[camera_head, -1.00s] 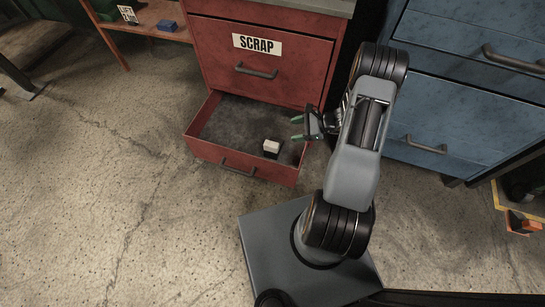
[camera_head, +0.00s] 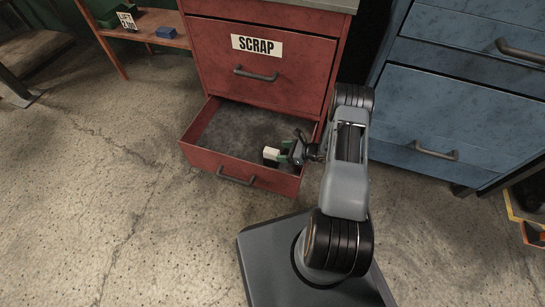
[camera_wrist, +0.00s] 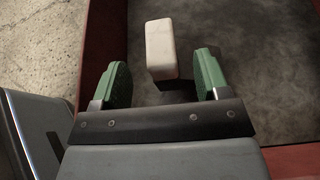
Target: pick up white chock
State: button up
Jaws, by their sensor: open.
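The white chock (camera_head: 271,154) is a small white block in the open lower drawer (camera_head: 237,169), near its front right. It also shows in the wrist view (camera_wrist: 161,49), just beyond the fingertips and between their lines. My gripper (camera_head: 284,151) is inside the drawer opening, close to the right of the chock. Its two green fingers are apart, as the wrist view of my gripper (camera_wrist: 160,72) shows. Nothing is held between them. A dark shape shows under the near end of the chock.
The red cabinet (camera_head: 215,45) with a SCRAP label stands behind the open drawer. A blue cabinet (camera_head: 450,105) is close on the right. The drawer's left part is clear. A low shelf (camera_head: 140,35) with a blue box (camera_head: 166,32) is at upper left.

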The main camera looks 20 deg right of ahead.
aim_at(273, 150)
jog(key=b+x, duration=0.2)
jog(key=x, duration=0.2)
jog(key=shift+f, duration=0.15)
jog(key=shift+w+a+f+b, duration=0.15)
jog(key=shift+w+a+b, duration=0.2)
jog(key=shift+a, duration=0.1)
grip_shut()
dwell(0.4)
